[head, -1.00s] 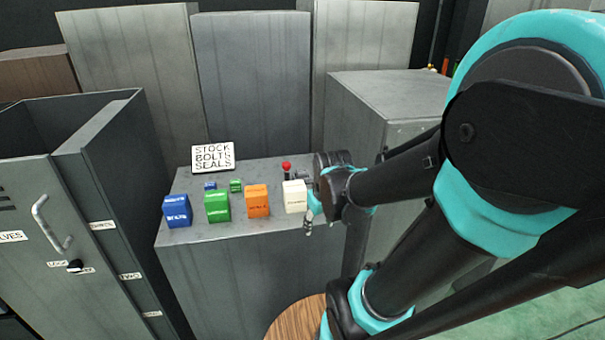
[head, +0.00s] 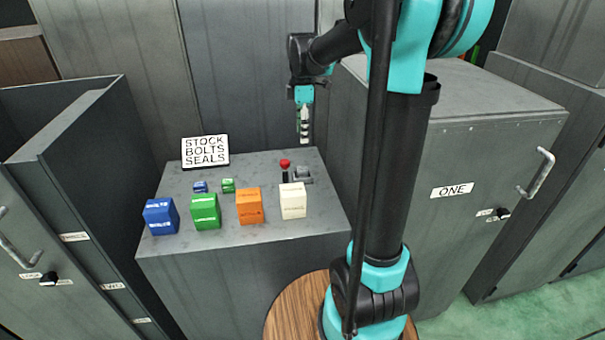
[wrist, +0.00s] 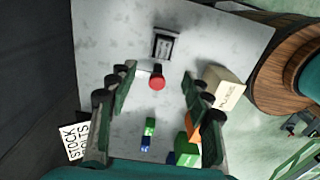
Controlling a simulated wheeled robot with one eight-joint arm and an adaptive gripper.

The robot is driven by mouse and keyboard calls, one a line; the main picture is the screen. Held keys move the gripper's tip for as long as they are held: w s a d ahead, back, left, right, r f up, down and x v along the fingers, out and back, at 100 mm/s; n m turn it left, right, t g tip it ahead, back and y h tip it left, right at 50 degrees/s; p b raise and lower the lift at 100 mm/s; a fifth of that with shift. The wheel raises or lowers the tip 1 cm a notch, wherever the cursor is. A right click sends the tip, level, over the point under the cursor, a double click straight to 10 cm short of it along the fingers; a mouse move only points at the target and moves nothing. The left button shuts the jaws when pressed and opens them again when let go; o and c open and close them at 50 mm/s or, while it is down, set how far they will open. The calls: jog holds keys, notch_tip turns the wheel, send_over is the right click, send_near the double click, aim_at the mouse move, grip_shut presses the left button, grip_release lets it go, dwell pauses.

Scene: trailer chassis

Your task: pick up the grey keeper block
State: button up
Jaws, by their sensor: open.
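The grey keeper block (head: 303,175) sits on the grey cabinet top near its back right, just right of a red-topped pin (head: 285,168). In the wrist view the grey block (wrist: 165,46) lies beyond the red knob, with a lighter face showing. My gripper (head: 304,138) points down above the back of the cabinet top, well above the block and apart from it. In the wrist view my gripper (wrist: 160,84) has its fingers spread and nothing between them; the red knob shows below the gap.
On the cabinet top (head: 240,250) stand a blue block (head: 161,217), green block (head: 205,212), orange block (head: 249,206) and white block (head: 293,201). Small blue and green blocks lie behind them, near a sign (head: 205,151). A taller cabinet marked ONE (head: 452,191) stands right.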

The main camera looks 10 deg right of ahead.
send_over(302, 169)
jog(key=f, duration=0.8)
jog(key=shift+w+d+f, duration=0.1)
jog(key=shift+w+f, duration=0.1)
jog(key=shift+w, duration=0.1)
jog(key=shift+s+f, duration=0.15)
jog(key=shift+f, duration=1.15)
jog(key=shift+s+f, duration=0.15)
jog(key=shift+f, duration=1.15)
jog(key=shift+c, duration=0.2)
grip_shut()
